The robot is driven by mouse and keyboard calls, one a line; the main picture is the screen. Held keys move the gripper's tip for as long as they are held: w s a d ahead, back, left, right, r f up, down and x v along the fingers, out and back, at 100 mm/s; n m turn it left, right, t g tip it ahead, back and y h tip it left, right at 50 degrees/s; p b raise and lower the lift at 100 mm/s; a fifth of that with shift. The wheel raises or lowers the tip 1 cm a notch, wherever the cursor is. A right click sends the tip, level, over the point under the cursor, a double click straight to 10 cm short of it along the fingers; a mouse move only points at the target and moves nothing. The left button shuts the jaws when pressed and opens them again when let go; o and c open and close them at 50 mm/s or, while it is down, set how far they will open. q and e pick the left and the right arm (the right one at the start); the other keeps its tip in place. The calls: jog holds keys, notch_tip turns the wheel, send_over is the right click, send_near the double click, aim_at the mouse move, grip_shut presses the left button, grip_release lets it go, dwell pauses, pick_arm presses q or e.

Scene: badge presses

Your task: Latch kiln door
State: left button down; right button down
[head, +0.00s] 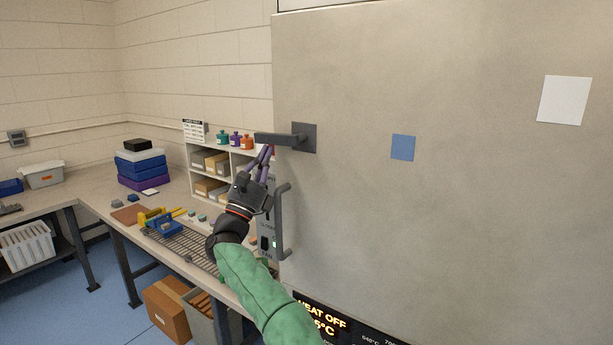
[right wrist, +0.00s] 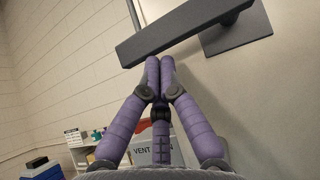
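The kiln door (head: 450,220) is a large pale grey panel filling the right of the head view. Its dark latch lever (head: 278,139) points left, about level, from a square plate (head: 305,137). The lever crosses the top of the right wrist view (right wrist: 180,32). My right gripper (head: 266,152), with purple fingers on a black hand and green sleeve, is just under the lever. In the right wrist view its fingertips (right wrist: 160,62) are together with nothing between them, close below the lever; contact cannot be told. My left gripper is not in view.
A vertical pull handle (head: 282,222) stands below the latch on the door's left edge. A display (head: 322,316) reads HEAT OFF. To the left, a bench holds a shelf with bottles (head: 235,140), stacked blue and purple boxes (head: 141,168) and a wire rack (head: 190,250).

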jog(key=shift+a+r, duration=0.15)
dwell(0.5)
jog(key=w+f+b+v, duration=0.2)
jog(key=b+v, duration=0.3)
jog(key=v, duration=0.7)
jog(key=shift+s+d+f, duration=0.2)
jog(key=shift+s+f, duration=0.05)
jog(key=shift+s, duration=0.05)
dwell(0.4)
